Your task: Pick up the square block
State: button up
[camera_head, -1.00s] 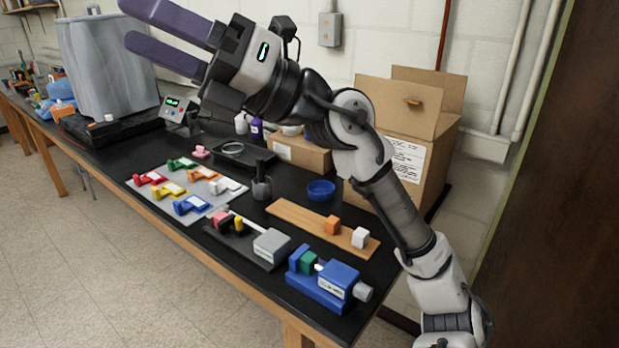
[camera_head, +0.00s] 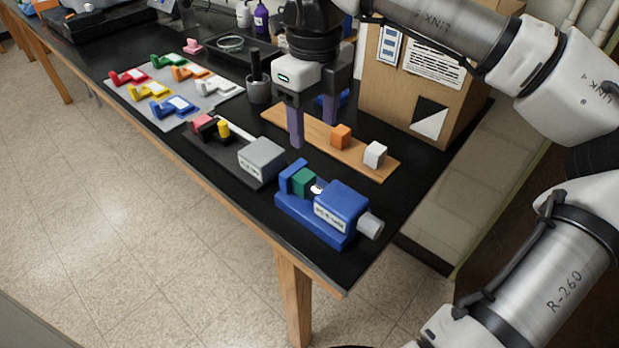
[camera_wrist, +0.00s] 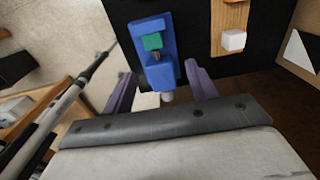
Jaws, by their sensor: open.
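Several block-like things are in view, and I cannot tell which one the task means. On a wooden board (camera_head: 288,123) stand an orange block (camera_head: 341,135) and a white block (camera_head: 375,154), apart from each other. A green block (camera_head: 303,183) sits in the jaws of a blue vise (camera_head: 318,221). My gripper (camera_head: 312,134) points down, open and empty, above the board's left part, left of the orange block. In the wrist view, the vise with the green block (camera_wrist: 152,42) shows between my fingers, and the white block (camera_wrist: 233,40) lies to their right.
A grey box-like device (camera_head: 262,160) stands left of the vise. Coloured parts lie on a grey mat (camera_head: 190,112) at the left. A dark cup (camera_head: 258,90) stands behind the board. A cardboard box (camera_head: 405,85) stands at the right. The table's front edge is close to the vise.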

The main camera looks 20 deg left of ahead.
jog(key=p, duration=0.1)
send_over(308, 178)
jog(key=f, duration=0.7)
jog(key=shift+w+d, duration=0.25)
jog(key=f, duration=0.1)
jog(key=f+p, duration=0.1)
jog(key=f, duration=0.1)
jog(key=f+p, duration=0.1)
jog(key=shift+s+a+f, duration=0.25)
jog(key=shift+a+f, duration=0.05)
jog(key=shift+f, duration=0.55)
jog(key=c, duration=1.1)
jog(key=shift+r, duration=0.1)
